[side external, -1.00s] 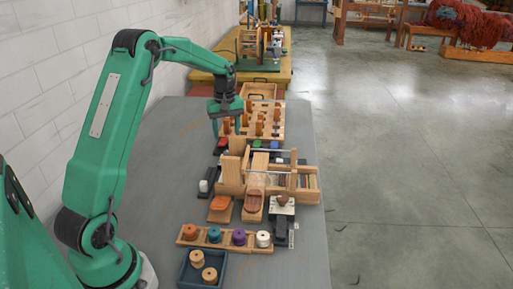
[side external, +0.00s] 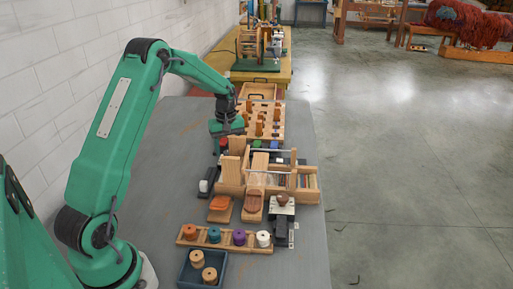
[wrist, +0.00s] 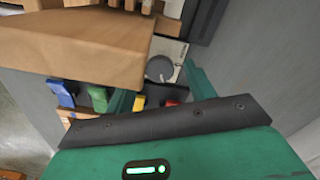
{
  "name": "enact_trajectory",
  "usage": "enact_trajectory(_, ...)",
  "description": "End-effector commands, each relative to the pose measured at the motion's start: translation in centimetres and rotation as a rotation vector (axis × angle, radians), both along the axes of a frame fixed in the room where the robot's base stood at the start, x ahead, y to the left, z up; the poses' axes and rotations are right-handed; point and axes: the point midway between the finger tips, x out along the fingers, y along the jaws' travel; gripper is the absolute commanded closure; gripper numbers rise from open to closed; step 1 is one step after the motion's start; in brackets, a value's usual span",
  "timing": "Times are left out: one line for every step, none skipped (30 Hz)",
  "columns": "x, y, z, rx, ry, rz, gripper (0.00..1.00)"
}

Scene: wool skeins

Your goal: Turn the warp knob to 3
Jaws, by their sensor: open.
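The warp knob (wrist: 158,68) looks like a round grey dial on a pale plate (wrist: 178,52) in the wrist view. A small light mark shows near its lower edge, but the numbers are too small to read. My gripper (wrist: 156,84) is open and empty, with its green fingers on either side of the knob in the picture; I cannot tell whether they touch it. In the side external view my gripper (side external: 227,131) is low over the far part of the bench, behind the wooden loom (side external: 230,187), and I cannot make out the knob.
Blue (wrist: 62,92), green (wrist: 98,97), yellow (wrist: 139,102) and red (wrist: 171,103) pieces lie close to the fingers. A wooden block (wrist: 80,45) stands left of the knob. A spool rack (side external: 225,248) and a blue tray (side external: 202,281) are at the bench's near end.

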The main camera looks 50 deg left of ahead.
Motion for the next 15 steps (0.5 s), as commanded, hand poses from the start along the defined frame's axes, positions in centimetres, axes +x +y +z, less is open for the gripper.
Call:
enact_trajectory(-0.03,-0.01,-0.40,-0.001,0.001,0.000,0.46)
enact_trajectory(-0.03,-0.01,-0.57,-0.001,0.001,0.000,0.46)
enact_trajectory(-0.03,-0.01,-0.76,-0.001,0.001,0.000,0.46)
enact_trajectory(-0.03,-0.01,-0.87,-0.001,0.001,0.000,0.46)
enact_trajectory(-0.03,-0.01,-0.96,0.000,0.000,0.000,0.46)
enact_trajectory(-0.02,0.00,-1.03,0.000,0.000,0.000,0.46)
enact_trajectory(-0.01,-0.01,-1.07,0.000,0.000,0.000,0.46)
enact_trajectory(-0.01,-0.01,-1.08,0.000,0.000,0.000,0.46)
enact_trajectory(-0.01,-0.01,-1.08,0.000,0.000,0.000,0.46)
enact_trajectory(-0.01,-0.01,-1.08,0.000,0.000,0.000,0.46)
enact_trajectory(-0.01,-0.01,-1.07,0.000,0.000,0.000,0.46)
enact_trajectory(-0.01,-0.01,-1.07,0.000,0.000,0.000,0.46)
enact_trajectory(-0.01,-0.01,-1.06,0.000,0.000,0.000,0.46)
enact_trajectory(-0.01,-0.01,-1.06,0.000,0.000,0.000,0.48)
enact_trajectory(-0.01,-0.01,-1.05,0.000,0.000,0.000,0.55)
